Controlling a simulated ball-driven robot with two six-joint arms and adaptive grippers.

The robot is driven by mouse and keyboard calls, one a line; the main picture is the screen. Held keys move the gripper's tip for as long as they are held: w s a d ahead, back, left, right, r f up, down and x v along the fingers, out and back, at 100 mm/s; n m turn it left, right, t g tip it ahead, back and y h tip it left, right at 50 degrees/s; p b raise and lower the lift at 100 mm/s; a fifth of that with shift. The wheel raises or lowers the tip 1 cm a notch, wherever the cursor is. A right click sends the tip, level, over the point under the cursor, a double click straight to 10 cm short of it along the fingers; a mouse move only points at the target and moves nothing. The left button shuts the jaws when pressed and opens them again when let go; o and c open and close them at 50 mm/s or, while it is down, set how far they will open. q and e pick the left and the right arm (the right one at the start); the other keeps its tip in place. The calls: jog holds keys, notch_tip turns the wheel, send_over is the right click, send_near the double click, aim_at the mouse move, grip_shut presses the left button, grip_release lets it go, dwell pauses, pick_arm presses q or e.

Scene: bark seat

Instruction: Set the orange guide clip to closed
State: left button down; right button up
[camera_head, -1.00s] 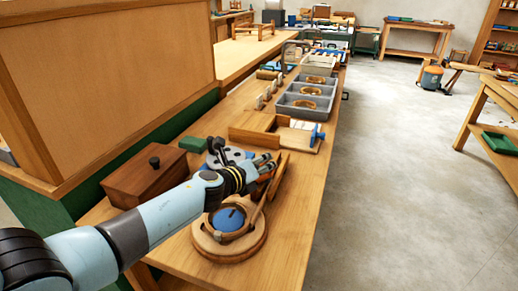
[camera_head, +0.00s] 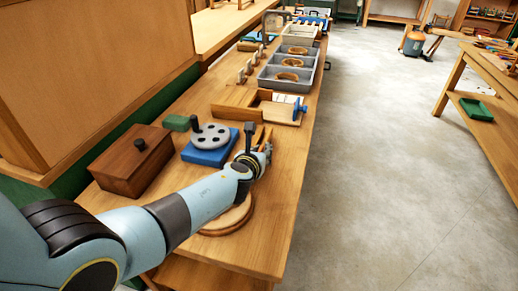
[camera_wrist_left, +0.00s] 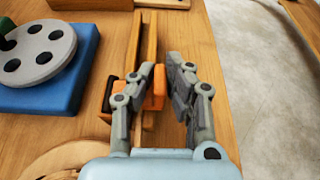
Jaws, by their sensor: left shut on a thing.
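The orange guide clip (camera_wrist_left: 157,88) shows in the left wrist view on upright wooden strips (camera_wrist_left: 147,45), with a dark part on its left side. Its orange shows on both sides of the strips. My left gripper (camera_head: 267,152) is low over the bench in the head view, at the near end of the strips. In the left wrist view my left gripper (camera_wrist_left: 163,78) has one finger in front of the clip and the other to its right; it is shut on the clip. The clip's far side is hidden. My right gripper is in neither view.
A blue block with a grey holed disc (camera_head: 212,138) stands left of the gripper. A lidded wooden box (camera_head: 132,160) is farther left. A round wooden base (camera_head: 228,220) is partly under my arm. Grey trays (camera_head: 287,75) stand farther back. The bench's right edge is close.

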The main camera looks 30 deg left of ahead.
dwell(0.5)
pick_arm(q)
jog(key=c, duration=1.4)
grip_release()
jog(key=shift+f, duration=0.1)
jog(key=shift+o, duration=0.2)
jog(key=v, duration=1.2)
jog(key=shift+d, duration=0.1)
